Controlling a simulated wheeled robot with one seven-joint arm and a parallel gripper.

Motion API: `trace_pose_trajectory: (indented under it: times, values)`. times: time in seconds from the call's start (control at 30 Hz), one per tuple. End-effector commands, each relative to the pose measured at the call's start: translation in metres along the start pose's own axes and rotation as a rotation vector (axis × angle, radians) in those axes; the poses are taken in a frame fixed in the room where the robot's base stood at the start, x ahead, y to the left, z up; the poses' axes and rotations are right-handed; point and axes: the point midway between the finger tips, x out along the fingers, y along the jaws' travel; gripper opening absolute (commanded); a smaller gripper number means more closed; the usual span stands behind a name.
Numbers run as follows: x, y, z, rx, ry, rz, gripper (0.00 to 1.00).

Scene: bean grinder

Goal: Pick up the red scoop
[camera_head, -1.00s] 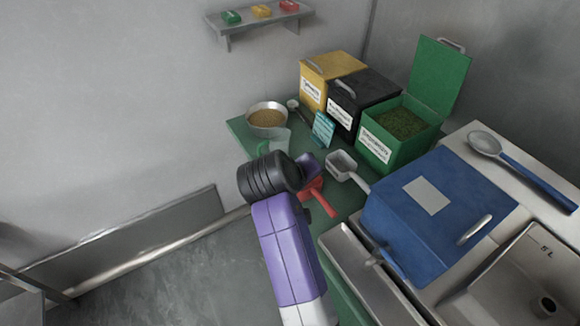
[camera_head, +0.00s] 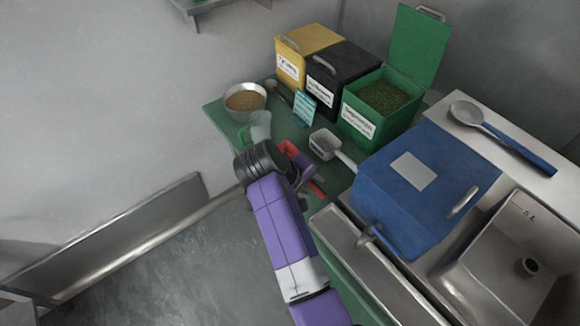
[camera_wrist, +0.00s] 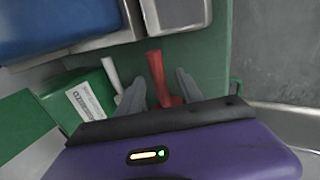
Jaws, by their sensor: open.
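The red scoop lies on the green counter. In the head view its red parts (camera_head: 288,148) show around my arm, which hides its middle. In the wrist view its red handle (camera_wrist: 156,72) points up the picture, between the two grey fingers of my gripper (camera_wrist: 160,88). The fingers are open, one on each side of the scoop, with gaps visible. The scoop's bowl is partly hidden by my purple gripper body. I cannot tell how far above the counter the fingertips are.
A white scoop (camera_head: 325,144) lies close to the right of the red one. A measuring jug (camera_head: 260,126) and a bowl of grain (camera_head: 245,99) stand to the left. Blue (camera_head: 425,190), green (camera_head: 365,122), black (camera_head: 345,75) and yellow (camera_head: 308,45) bins crowd the right and back.

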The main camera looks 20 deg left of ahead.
Motion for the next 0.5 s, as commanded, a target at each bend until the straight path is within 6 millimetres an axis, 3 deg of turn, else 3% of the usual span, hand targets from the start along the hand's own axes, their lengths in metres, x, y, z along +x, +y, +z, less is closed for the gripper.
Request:
trace_pose_trajectory:
  times: [0.2,0.43,0.5]
  values:
    - [0.02,0.001,0.0,0.001,0.0,0.0,0.43]
    - [0.021,0.0,0.0,0.001,0.001,0.001,0.43]
    - [0.021,0.0,0.0,0.001,0.001,0.001,0.3]
